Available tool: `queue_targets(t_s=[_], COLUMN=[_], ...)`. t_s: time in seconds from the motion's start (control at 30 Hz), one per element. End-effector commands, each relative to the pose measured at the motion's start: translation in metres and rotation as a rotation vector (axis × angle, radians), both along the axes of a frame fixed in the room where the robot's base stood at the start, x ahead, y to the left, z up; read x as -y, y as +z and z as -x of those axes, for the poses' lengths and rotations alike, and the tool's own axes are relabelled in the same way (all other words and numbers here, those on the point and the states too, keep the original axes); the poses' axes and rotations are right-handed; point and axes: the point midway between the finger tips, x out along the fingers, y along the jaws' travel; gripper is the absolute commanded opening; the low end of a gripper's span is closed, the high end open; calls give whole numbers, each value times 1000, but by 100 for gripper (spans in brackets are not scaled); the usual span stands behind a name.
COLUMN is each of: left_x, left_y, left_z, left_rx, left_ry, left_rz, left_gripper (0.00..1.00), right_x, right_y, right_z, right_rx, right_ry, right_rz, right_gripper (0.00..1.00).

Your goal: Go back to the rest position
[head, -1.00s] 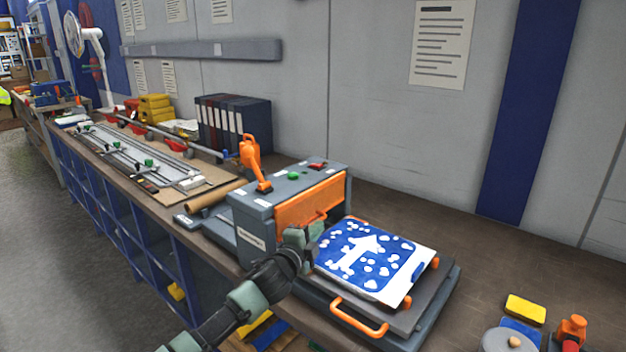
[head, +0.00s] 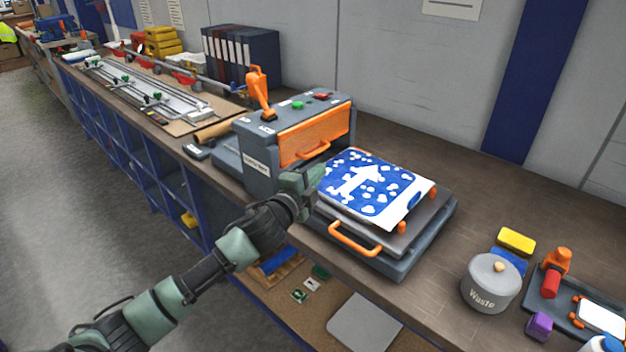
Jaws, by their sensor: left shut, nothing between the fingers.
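My left gripper (head: 312,182) is shut and empty. It is in front of the grey machine (head: 258,170) with the orange front flap, at the left edge of the blue sign (head: 372,187). The sign is a white-edged plate with a white arrow and white blotches. It lies on the dark tray (head: 425,235) with orange handles, to the right of the machine. I cannot tell whether the gripper touches the sign. My right gripper is not in view.
A waste pot (head: 490,284), a yellow sponge (head: 516,241) and a small tool tray (head: 560,303) are on the bench at the right. A rail fixture (head: 150,95) and black binders (head: 240,55) are at the back left. Open floor (head: 70,190) lies left of the bench.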

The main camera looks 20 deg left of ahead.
Motion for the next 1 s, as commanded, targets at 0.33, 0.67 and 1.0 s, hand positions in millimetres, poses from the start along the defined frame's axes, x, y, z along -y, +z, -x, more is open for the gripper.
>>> queue_targets(t_s=[0.33,0.67,1.0], left_x=[-3,21,40], left_y=[1,-90,-203], left_z=[25,98,283], left_rx=[0,-278,-798], left_ry=[1,133,519], left_rz=[1,313,788], left_gripper=[0,0,0], right_x=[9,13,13], right_y=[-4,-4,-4], right_z=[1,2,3], right_rx=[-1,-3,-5], right_ry=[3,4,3], right_rz=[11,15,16], right_gripper=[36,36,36])
